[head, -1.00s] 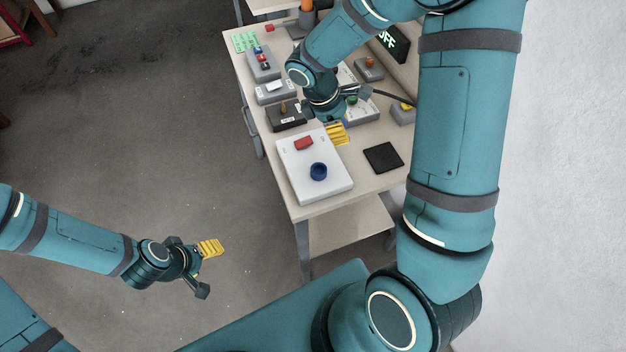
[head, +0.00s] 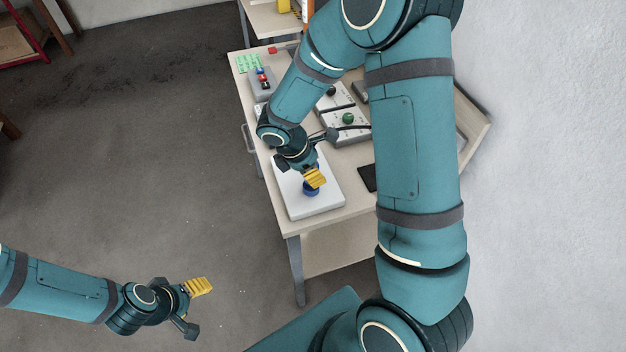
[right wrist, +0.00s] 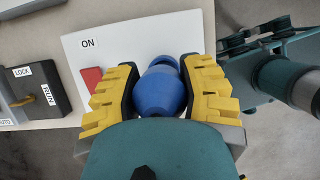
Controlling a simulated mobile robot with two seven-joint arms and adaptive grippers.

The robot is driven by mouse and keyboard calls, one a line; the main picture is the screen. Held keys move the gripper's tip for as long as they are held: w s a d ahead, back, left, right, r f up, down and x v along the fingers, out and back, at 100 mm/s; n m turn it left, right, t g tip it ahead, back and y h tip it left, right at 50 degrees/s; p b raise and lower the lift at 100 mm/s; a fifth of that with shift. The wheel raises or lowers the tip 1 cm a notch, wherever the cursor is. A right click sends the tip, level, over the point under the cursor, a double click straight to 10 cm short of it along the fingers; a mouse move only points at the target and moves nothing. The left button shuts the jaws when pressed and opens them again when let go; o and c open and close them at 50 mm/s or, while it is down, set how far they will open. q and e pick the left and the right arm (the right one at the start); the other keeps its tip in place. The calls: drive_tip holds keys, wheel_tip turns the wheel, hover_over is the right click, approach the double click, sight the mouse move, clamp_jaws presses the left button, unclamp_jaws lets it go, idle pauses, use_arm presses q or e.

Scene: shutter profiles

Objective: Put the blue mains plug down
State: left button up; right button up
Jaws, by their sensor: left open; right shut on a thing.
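My right gripper (head: 315,179) is shut on the blue mains plug (right wrist: 160,92), whose rounded body sits between the yellow finger pads in the right wrist view. The gripper is over the white board (head: 322,206) at the table's near end. A round blue fitting (head: 310,190) on the board shows just below the fingers; they partly cover it. I cannot tell whether the plug touches it or is in it. My left gripper (head: 195,308) is open and empty over the floor, away from the table.
A red switch (right wrist: 92,79) by an "ON" label is on the board beside the plug. A grey box with a green knob (head: 348,118) and a dark square pad (head: 367,178) lie nearby. A dark box with a LOCK label (right wrist: 45,98) stands left in the wrist view.

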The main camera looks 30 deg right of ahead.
drive_tip(key=shift+f, duration=1.85)
drive_tip(key=shift+b, duration=0.3)
drive_tip(key=shift+f, duration=0.1)
drive_tip(key=o, duration=1.1)
